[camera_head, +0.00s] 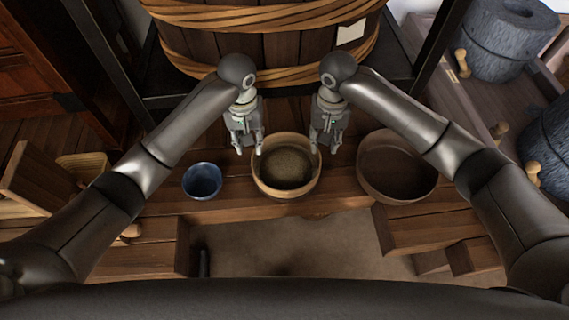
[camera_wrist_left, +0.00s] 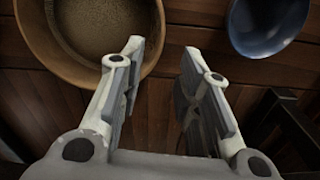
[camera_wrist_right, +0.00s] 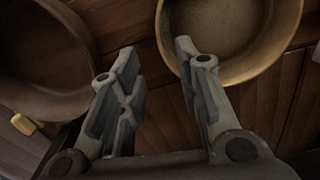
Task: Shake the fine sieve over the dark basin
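The fine sieve (camera_head: 286,193), a round pale wooden hoop with a speckled grey-brown floor, rests on the plank bench at centre. The dark basin (camera_head: 398,178) stands to its right, wide, brown and apparently empty. My left gripper (camera_head: 248,152) is open and empty at the sieve's left rim. In the left wrist view one fingertip overlaps the edge of the sieve (camera_wrist_left: 38,40). My right gripper (camera_head: 323,149) is open and empty at the right rim. In the right wrist view one fingertip overlaps the sieve's rim (camera_wrist_right: 245,70). I cannot tell whether either finger touches it.
A blue bowl (camera_head: 202,180) stands left of the sieve. A large wooden tub (camera_head: 275,45) with woven bands rises behind, framed by dark posts. Grey millstones (camera_head: 508,40) sit on a bench at the right. Bare planks lie between bowl, sieve and basin.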

